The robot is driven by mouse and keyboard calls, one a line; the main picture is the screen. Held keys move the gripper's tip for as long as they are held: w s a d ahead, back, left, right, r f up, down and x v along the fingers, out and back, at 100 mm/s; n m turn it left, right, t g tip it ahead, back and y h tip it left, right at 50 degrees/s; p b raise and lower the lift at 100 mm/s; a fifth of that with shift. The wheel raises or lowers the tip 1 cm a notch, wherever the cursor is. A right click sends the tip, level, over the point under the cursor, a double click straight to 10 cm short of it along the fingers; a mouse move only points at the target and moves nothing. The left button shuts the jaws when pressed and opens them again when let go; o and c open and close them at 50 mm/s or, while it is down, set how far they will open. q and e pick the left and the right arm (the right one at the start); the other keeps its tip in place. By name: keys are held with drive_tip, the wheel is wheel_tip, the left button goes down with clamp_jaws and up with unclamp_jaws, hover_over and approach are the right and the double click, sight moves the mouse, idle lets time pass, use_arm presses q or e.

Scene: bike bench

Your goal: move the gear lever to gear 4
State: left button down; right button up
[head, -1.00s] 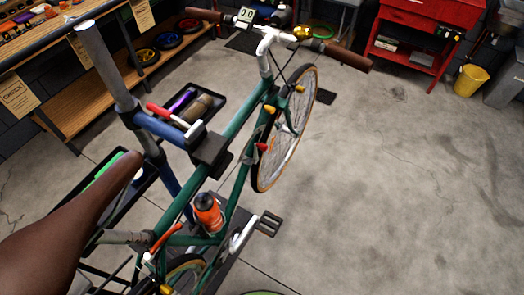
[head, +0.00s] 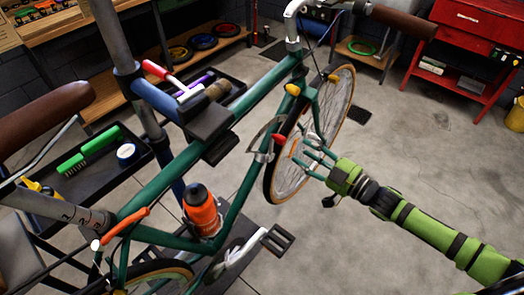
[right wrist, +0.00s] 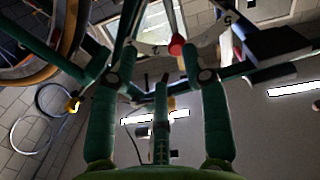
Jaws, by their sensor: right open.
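The gear lever shows as a red knob (head: 279,139) beside a pale curved plate (head: 262,141) on the green bike frame (head: 165,182). In the right wrist view the red knob (right wrist: 177,45) appears between the fingertips, closer to the right-hand one. A "5" shows on the plate's right part there; the other marks cannot be read. My right gripper (head: 298,150) is open and empty, reaching in from the right with its fingers pointing at the knob. Its fingers also show in the right wrist view (right wrist: 157,50). I cannot tell whether they touch the knob. My left gripper is out of view.
The front wheel (head: 318,120) stands close behind my right fingers. An orange bottle (head: 201,212) sits on the frame, with a pedal (head: 278,238) below. A black tray (head: 95,185) holds a green brush. A red cabinet (head: 468,55) stands at the back right.

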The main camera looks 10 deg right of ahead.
sight(285, 141)
drive_tip(key=shift+a+r+n+y, duration=0.4)
drive_tip(key=shift+a+r+y, duration=0.3)
drive_tip(key=shift+a+r, duration=0.15)
drive_tip(key=p+x, duration=0.1)
drive_tip(key=x, duration=0.4)
drive_tip(key=shift+w+a, duration=0.2)
drive_tip(key=shift+w+a+f, duration=0.15)
drive_tip(key=shift+w+a, duration=0.2)
drive_tip(key=shift+w, duration=0.1)
clamp_jaws()
